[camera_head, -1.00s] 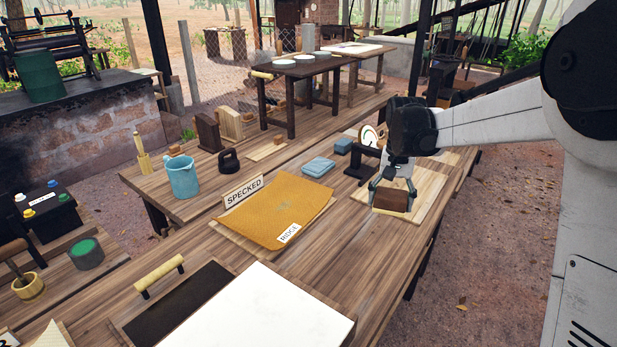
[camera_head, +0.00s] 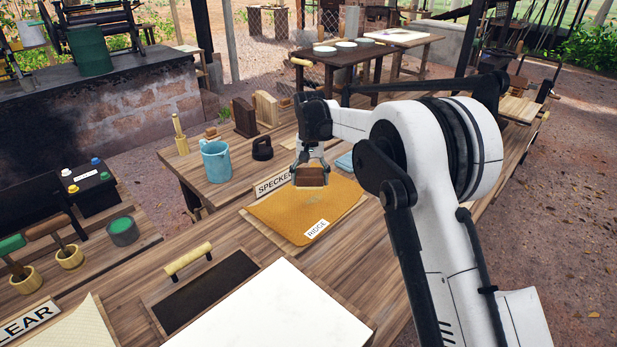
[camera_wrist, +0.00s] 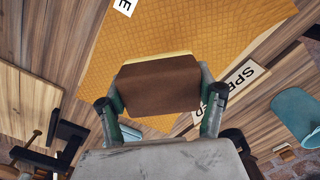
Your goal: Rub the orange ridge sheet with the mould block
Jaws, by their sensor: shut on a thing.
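The orange ridge sheet (camera_head: 290,217) lies on a board on the bench, with a RIDGE label (camera_head: 316,229) at its front corner and a SPECKED sign (camera_head: 272,184) behind it. My gripper (camera_head: 310,168) is shut on the brown mould block (camera_head: 309,176) and holds it over the back part of the sheet. In the wrist view the block (camera_wrist: 158,88) sits between both fingers, with a thin yellowish edge on its far side. The sheet (camera_wrist: 190,40) fills the upper middle of that view. I cannot tell for sure whether the block touches the sheet; it looks raised.
A blue jug (camera_head: 216,162) and a dark iron-like weight (camera_head: 262,148) stand behind the sheet to the left. A white slab (camera_head: 270,308) and a dark handled tray (camera_head: 205,290) lie in front.

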